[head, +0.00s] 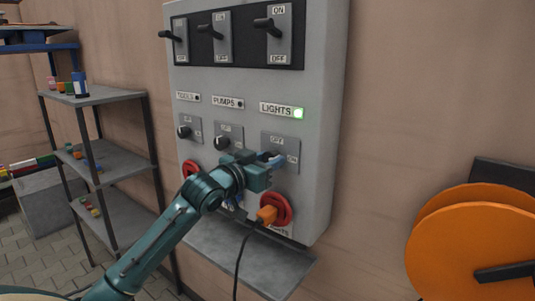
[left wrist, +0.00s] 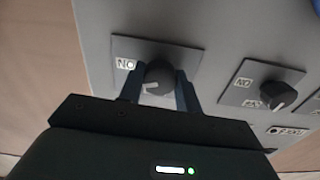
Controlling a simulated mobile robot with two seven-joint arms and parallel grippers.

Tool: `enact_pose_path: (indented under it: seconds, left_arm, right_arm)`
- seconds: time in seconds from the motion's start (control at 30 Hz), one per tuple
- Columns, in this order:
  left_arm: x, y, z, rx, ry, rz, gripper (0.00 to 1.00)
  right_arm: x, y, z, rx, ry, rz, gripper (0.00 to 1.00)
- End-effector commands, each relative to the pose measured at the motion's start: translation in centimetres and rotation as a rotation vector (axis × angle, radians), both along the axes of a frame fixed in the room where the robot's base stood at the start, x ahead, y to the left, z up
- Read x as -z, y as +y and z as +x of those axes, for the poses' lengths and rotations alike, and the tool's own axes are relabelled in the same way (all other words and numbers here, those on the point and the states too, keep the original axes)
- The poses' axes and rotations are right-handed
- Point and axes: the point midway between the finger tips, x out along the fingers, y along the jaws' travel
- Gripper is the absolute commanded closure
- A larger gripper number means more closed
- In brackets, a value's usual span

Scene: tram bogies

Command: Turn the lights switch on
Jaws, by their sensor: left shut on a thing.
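The lights rotary switch is on the grey control panel (head: 325,120), under the label LIGHTS (head: 275,108). Its plate (head: 288,142) shows OFF at the top and ON at the right in the head view. The knob's white mark points toward the ON side. My right gripper is not in view.
The neighbouring pumps knob (head: 222,141) and tools knob (head: 184,132) sit to the left. Three lever switches, one at the right (head: 268,25), are above. A shelf (head: 95,96) stands left, an orange reel (head: 470,245) right.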

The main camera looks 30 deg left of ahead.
Motion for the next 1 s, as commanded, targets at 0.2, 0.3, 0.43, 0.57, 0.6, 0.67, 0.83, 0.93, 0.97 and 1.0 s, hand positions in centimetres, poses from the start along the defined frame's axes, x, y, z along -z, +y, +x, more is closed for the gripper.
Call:
enact_pose_path:
  seconds: [0.2,0.3,0.43,0.57,0.6,0.67,0.83,0.93,0.97,1.0]
  left_arm:
    - [-0.32,0.05,-0.01,0.0,-0.015,0.167,0.89]
    - [-0.32,0.08,0.0,-0.001,-0.02,0.226,0.89]
    - [-0.27,0.07,0.0,-0.001,-0.025,0.284,0.89]
    - [-0.21,0.07,0.01,-0.001,-0.028,0.321,0.89]
    - [-0.2,0.07,0.01,-0.001,-0.029,0.329,0.89]
    - [-0.18,0.06,0.0,-0.001,-0.03,0.338,0.89]
    - [-0.17,0.06,0.0,0.0,-0.032,0.35,0.89]
    - [-0.17,0.06,0.0,-0.001,-0.032,0.352,0.89]
    - [-0.17,0.06,0.0,-0.001,-0.032,0.352,0.89]
    - [-0.17,0.06,0.0,-0.001,-0.032,0.352,0.89]
  right_arm:
    - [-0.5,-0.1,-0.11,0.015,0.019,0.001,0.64]
    - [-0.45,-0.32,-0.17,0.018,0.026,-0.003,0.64]
    - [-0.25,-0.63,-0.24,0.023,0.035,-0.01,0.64]
    - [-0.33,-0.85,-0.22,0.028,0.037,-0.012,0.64]
    - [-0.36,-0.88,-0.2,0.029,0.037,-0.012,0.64]
    - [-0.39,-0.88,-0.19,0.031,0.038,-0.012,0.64]
    - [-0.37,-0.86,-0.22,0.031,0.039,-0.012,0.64]
    - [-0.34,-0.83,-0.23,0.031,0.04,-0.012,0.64]
    - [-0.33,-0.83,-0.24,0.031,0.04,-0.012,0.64]
    - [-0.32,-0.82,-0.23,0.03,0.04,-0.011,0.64]
